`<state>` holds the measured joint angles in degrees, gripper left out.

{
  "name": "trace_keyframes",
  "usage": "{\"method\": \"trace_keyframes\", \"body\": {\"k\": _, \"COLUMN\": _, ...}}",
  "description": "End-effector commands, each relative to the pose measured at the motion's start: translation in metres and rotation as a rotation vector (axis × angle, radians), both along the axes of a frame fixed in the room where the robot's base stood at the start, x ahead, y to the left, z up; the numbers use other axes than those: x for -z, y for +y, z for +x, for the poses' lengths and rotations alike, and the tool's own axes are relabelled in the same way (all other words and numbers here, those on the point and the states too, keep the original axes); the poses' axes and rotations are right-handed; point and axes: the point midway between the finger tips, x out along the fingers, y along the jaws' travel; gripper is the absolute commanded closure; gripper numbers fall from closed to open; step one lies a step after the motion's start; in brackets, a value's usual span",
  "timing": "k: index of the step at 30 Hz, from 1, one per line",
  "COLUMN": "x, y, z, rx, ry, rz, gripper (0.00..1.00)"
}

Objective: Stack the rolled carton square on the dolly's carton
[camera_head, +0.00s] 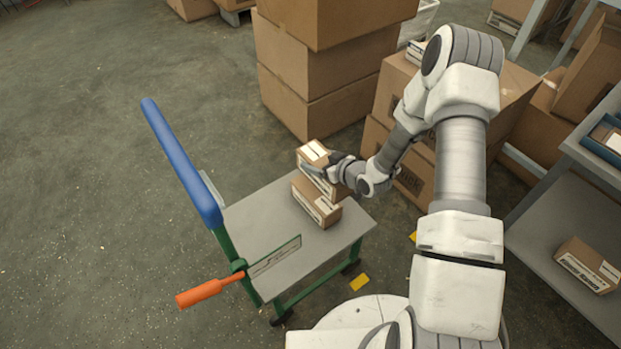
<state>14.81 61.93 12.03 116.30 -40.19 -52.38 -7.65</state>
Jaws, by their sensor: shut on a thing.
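The dolly (255,238) has a grey deck, green frame and blue handle bar. One small brown carton (318,206) lies on its deck toward the back right. A second small carton (313,155) with a white label is directly above it, roughly in line with it. My gripper (329,172) is shut on this upper carton from the right. My gripper hides part of the upper carton. I cannot tell whether the two cartons touch.
An orange-handled lever (210,291) sticks out at the dolly's front left. Tall stacked boxes (320,70) stand behind the dolly. A grey shelf (560,225) at right bears another small carton (588,265). The floor at left is clear.

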Motion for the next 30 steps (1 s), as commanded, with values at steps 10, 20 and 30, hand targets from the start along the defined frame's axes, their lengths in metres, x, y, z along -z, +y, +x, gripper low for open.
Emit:
{"method": "trace_keyframes", "body": {"k": 10, "x": 0.023, "y": 0.025, "z": -0.004, "rx": 0.002, "ry": -0.001, "rz": 0.000, "gripper": 0.88}}
{"method": "trace_keyframes", "body": {"k": 20, "x": 0.055, "y": 0.025, "z": -0.003, "rx": 0.002, "ry": -0.003, "rz": -0.001, "gripper": 0.88}}
{"method": "trace_keyframes", "body": {"k": 30, "x": 0.058, "y": 0.025, "z": -0.004, "rx": 0.002, "ry": -0.001, "rz": -0.001, "gripper": 0.01}}
